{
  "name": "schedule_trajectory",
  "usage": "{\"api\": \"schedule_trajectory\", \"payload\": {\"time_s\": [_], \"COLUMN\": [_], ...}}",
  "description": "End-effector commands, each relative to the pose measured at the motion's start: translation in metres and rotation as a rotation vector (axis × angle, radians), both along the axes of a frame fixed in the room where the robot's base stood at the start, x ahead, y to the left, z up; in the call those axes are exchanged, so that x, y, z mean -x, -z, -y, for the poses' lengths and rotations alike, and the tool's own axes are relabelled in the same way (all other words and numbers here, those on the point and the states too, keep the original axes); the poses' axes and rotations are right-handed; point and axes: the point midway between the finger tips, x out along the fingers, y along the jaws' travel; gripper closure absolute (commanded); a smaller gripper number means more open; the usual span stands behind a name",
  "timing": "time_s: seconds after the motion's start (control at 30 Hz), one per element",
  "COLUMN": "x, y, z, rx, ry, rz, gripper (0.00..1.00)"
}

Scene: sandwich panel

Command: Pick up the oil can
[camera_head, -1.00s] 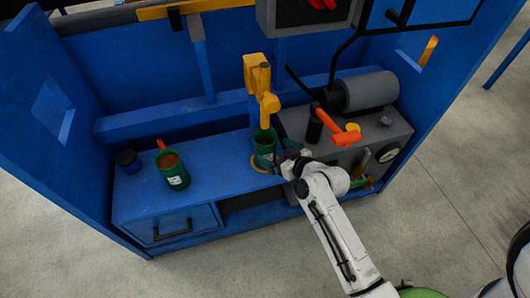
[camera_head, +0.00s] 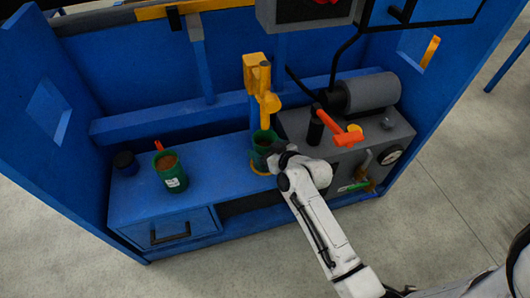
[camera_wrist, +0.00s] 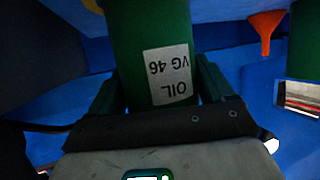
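The green oil can (camera_head: 261,138) stands under the yellow dispenser (camera_head: 268,104), by the yellow ring (camera_head: 260,169) on the blue bench. Its white label reads "OIL VG 46", upside down in the wrist view (camera_wrist: 168,75). My gripper (camera_head: 280,158) is at the can's near right side. In the wrist view its two dark green fingers (camera_wrist: 158,92) lie on either side of the can, very close to its wall. I cannot tell whether they press on it. The can's lower part is partly hidden by my gripper.
A second green can (camera_head: 172,180) with brown contents and a dark jar (camera_head: 126,163) stand on the bench at left. An orange funnel also shows in the wrist view (camera_wrist: 266,25).

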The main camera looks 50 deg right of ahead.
Motion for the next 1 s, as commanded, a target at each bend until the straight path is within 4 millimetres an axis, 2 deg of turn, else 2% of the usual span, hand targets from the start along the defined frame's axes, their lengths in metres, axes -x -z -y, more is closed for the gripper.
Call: {"api": "schedule_trajectory", "payload": {"time_s": [0.07, 0.6, 0.83, 1.0], "x": [0.0, 0.0, 0.0, -0.001], "y": [0.0, -0.001, -0.004, -0.018], "z": [0.0, 0.0, 0.0, 0.0], "rx": [0.0, 0.001, 0.002, 0.001], "ry": [0.0, 0.001, 0.0, 0.0], "rz": [0.0, 0.003, 0.003, 0.004], "gripper": [0.27, 0.78, 0.78, 0.78]}}
